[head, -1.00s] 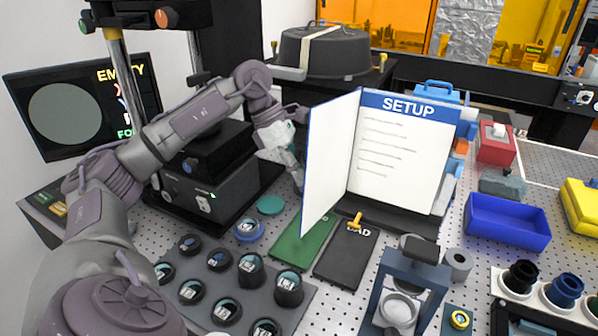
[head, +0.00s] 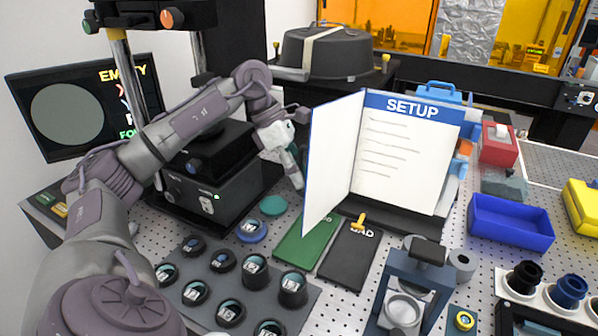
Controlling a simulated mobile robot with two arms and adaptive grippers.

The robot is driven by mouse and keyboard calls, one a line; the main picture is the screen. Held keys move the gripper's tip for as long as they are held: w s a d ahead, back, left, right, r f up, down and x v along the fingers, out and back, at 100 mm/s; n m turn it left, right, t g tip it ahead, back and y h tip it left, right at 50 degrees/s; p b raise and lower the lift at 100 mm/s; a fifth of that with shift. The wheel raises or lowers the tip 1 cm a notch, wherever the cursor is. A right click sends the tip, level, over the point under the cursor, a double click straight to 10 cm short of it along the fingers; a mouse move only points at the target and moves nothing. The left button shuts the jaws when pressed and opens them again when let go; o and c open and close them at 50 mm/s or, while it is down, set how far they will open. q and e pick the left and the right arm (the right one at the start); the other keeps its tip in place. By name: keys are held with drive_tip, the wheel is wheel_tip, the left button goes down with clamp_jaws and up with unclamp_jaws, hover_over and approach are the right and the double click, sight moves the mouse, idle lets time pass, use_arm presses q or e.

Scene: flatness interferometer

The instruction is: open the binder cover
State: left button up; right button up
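The binder (head: 405,160) stands upright on a dark base, with a white page headed "SETUP" in a blue band. Its cover (head: 332,165) is swung open to the left, upright and at an angle to the page, showing its white inner side. My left gripper (head: 296,181) is just left of the cover, pointing down, with its fingertips close to the cover's outer edge. I cannot tell whether it touches the cover. The fingers look narrow, and their spacing is not clear. My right gripper is not in view.
A green plate (head: 305,238) and a black plate (head: 349,254) lie in front of the binder. A tray (head: 250,312) of dark round holders is nearer. A blue bin (head: 510,222) is to the right. A black instrument (head: 225,185) stands behind my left arm.

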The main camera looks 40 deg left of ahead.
use_arm(q)
drive_tip(key=shift+w+r, duration=0.1)
drive_tip(key=shift+r, duration=0.05)
wheel_tip(320, 180, up, 10)
drive_tip(key=shift+f, duration=0.15)
idle(0.8)
